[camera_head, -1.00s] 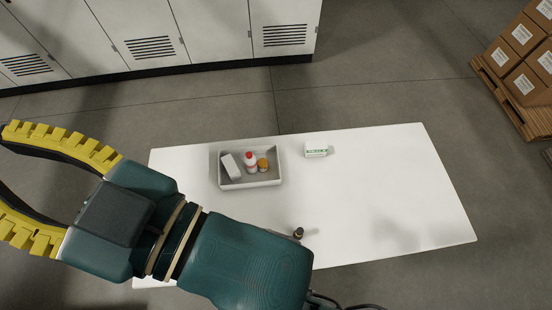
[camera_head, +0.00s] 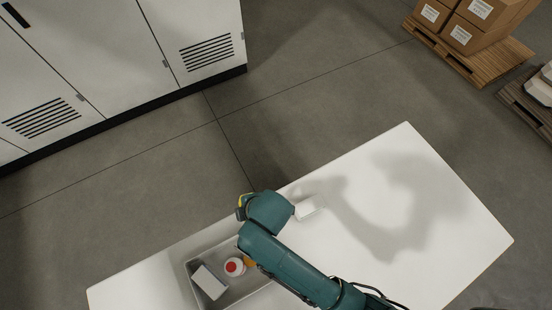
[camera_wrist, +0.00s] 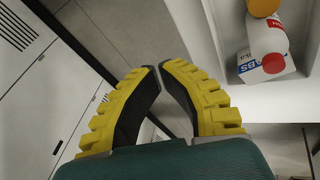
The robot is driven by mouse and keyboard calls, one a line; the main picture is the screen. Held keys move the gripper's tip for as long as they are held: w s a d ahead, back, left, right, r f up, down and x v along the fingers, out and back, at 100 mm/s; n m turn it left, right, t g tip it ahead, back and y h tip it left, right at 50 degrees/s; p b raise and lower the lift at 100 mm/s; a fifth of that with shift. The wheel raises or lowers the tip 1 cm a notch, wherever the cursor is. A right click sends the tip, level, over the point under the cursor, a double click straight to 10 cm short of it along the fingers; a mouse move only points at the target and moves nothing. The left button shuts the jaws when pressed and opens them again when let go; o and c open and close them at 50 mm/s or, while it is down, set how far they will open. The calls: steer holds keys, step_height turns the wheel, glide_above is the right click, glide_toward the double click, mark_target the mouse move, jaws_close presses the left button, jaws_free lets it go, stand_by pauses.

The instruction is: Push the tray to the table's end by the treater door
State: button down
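The tray (camera_head: 213,253) is a light grey open box on the white table, partly hidden by my arm in the head view. It holds a white box (camera_head: 211,282), a red-capped white bottle (camera_head: 234,267) and an orange-topped item (camera_head: 250,262). In the wrist view the tray (camera_wrist: 222,62) is at the right with its contents. My gripper (camera_wrist: 159,67) has its yellow-backed fingers brought together at the tips with nothing between them. It is beside the tray, apart from its wall in the wrist view. The head view shows only a bit of it behind my wrist.
The white table (camera_head: 430,240) is clear to the right. A small white box (camera_head: 308,207) lies near its far edge, close to my wrist. White cabinets (camera_head: 115,60) with vents stand at the upper left, across the floor. Pallets with cartons (camera_head: 470,25) are at the upper right.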

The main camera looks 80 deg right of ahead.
steer(key=s+a+f+n+g+y+b, duration=0.25)
steer(key=s+f+g, duration=0.25)
steer(key=s+f, duration=0.9)
steer(key=shift+m+h, duration=0.25)
steer(key=shift+h, duration=0.1)
steer(key=f, duration=0.3)
steer(key=f+b, duration=0.1)
steer(key=f, duration=0.3)
steer(key=w+f+b, duration=0.1)
steer(key=f, duration=0.2)
steer(key=shift+f, duration=0.2)
steer(key=shift+w+a+r, duration=0.15)
steer(key=shift+w+a, duration=0.35)
steer(key=shift+w, duration=0.1)
steer(key=shift+w+a+r, duration=0.15)
steer(key=shift+w+a, duration=0.3)
steer(key=shift+w, duration=0.1)
steer(key=shift+w+a, duration=0.35)
steer(key=shift+w, duration=0.1)
